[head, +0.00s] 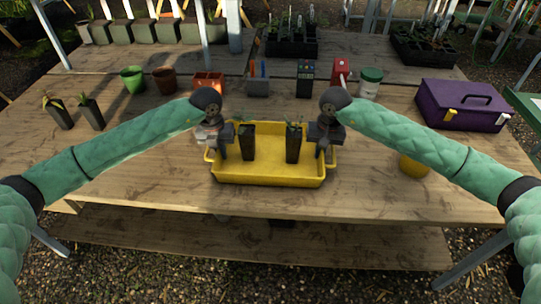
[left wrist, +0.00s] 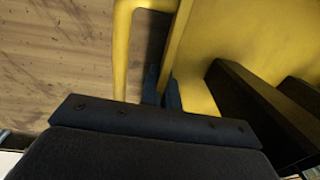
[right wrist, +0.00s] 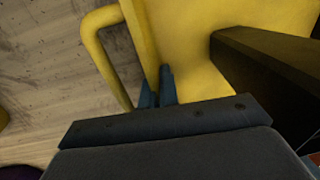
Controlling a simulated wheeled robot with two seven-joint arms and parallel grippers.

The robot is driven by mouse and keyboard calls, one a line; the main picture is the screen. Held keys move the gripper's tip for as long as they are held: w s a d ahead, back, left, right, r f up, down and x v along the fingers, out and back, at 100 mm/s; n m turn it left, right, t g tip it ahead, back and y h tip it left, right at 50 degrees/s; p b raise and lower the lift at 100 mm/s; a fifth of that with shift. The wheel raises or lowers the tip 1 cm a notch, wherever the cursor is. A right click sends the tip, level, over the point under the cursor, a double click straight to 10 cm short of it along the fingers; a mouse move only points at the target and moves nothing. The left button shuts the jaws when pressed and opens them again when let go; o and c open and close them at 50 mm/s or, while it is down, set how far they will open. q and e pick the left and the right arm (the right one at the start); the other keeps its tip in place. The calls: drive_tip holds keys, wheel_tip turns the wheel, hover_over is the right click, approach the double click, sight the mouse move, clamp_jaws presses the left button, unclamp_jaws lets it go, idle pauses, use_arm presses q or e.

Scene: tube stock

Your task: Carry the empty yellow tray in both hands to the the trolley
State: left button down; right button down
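The yellow tray (head: 268,175) is near the table's front edge, level; I cannot tell if it touches the wood. It is not empty: two dark square pots with seedlings, a left pot (head: 246,142) and a right pot (head: 293,143), stand in it. My left gripper (head: 222,150) is at the tray's left end, its fingers (left wrist: 163,92) closed about the end wall inside the handle loop. My right gripper (head: 322,150) is likewise closed about the right end wall, with its fingers (right wrist: 157,90) close together. No trolley is clearly recognisable.
The wooden table (head: 130,165) holds a purple toolbox (head: 463,105) at right, a yellow pot (head: 413,166) beside the tray, and two dark pots at left.

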use_arm(q)
drive_tip(key=shift+r, duration=0.15)
use_arm(e)
drive_tip(key=shift+r, duration=0.1)
